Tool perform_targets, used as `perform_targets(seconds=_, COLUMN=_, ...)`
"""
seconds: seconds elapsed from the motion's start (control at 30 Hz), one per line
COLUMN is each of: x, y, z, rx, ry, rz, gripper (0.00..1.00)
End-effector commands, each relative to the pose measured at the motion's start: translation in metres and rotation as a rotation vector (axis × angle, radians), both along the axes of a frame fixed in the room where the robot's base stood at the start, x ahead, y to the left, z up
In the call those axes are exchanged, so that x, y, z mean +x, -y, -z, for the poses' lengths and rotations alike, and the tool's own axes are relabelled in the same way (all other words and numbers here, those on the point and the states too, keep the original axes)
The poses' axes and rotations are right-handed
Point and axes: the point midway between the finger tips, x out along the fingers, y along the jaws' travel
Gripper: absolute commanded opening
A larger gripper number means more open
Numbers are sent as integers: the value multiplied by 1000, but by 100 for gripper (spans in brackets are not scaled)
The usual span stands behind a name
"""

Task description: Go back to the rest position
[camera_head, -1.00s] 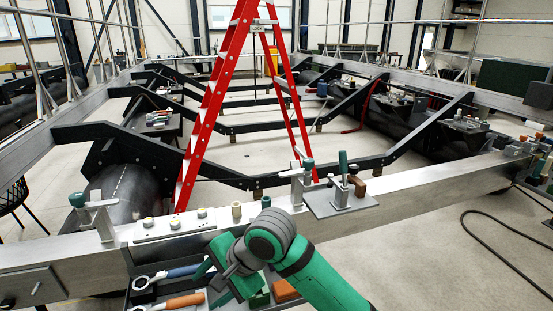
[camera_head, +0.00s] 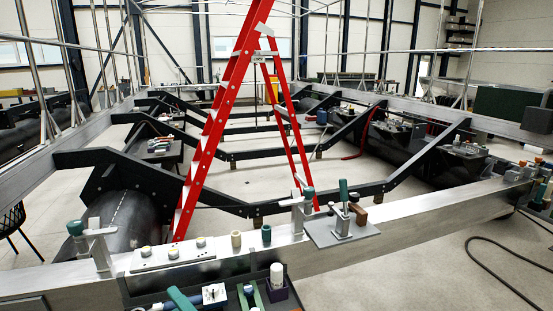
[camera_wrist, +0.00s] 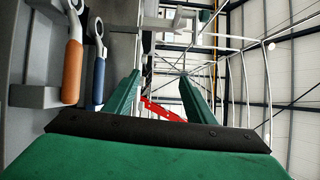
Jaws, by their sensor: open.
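My gripper (camera_wrist: 160,84) shows in the wrist view as two green fingers standing wide apart, with nothing between them but the distant background. Its dark front plate and green body fill the bottom of that view. To the left of the fingers are an orange-handled wrench (camera_wrist: 73,65) and a blue-handled wrench (camera_wrist: 98,72) on a grey surface; neither is held. In the head view my arm is no longer clearly seen; I cannot tell whether green parts at the bottom edge belong to it.
A red stepladder (camera_head: 222,125) stands beyond the silver beam (camera_head: 400,225). The beam bears clamps, a white panel (camera_head: 173,254) and a grey plate (camera_head: 340,230). A tray with a white-capped item (camera_head: 277,275) lies at the front. Floor at right is clear except for a black cable (camera_head: 500,250).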

Motion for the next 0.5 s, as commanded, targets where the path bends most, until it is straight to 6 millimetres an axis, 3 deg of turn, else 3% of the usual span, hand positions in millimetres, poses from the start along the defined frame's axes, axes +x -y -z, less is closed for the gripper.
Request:
perform_targets(seconds=0.27, x=-23, y=34, z=59, rx=-47, ry=65, rz=243, gripper=50)
perform_targets(seconds=0.5, x=-63, y=72, z=117, rx=-204, ry=98, rz=438, gripper=50)
